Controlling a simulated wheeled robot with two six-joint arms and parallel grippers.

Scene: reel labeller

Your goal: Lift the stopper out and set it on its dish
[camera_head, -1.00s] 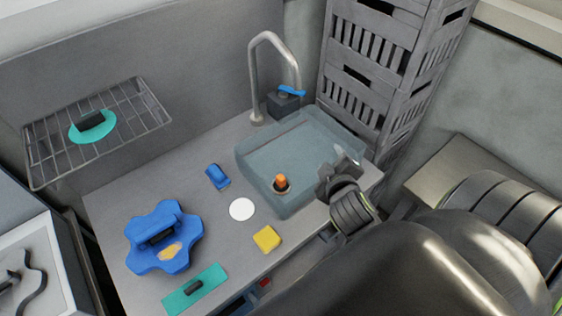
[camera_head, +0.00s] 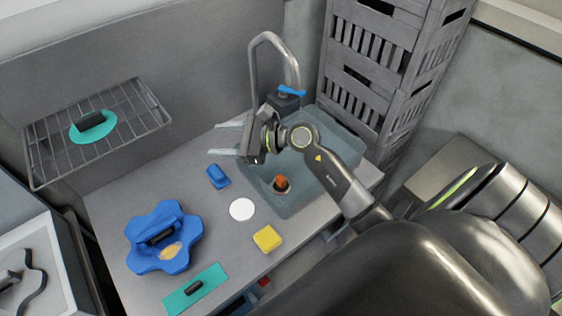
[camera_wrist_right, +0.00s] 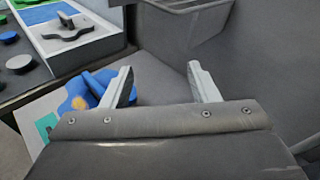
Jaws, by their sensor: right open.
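The orange stopper (camera_head: 281,182) stands upright in the drain in the floor of the blue-grey sink basin (camera_head: 290,204). A white round disc (camera_head: 241,209), which looks like the dish, lies flat on the counter left of the basin. My right gripper (camera_head: 222,139) is open and empty above the counter, at the basin's left side, up and left of the stopper. Its two pale fingers are apart in the right wrist view (camera_wrist_right: 166,84), with nothing between them. My left gripper is not in view.
A grey tap (camera_head: 255,80) with a blue lever stands behind the basin. On the counter lie a blue block (camera_head: 217,176), a yellow sponge (camera_head: 267,238), a blue flower-shaped piece (camera_head: 150,262) and a teal strip (camera_head: 210,279). A wire rack (camera_head: 60,165) is at left; stacked grey crates (camera_head: 375,65) stand behind.

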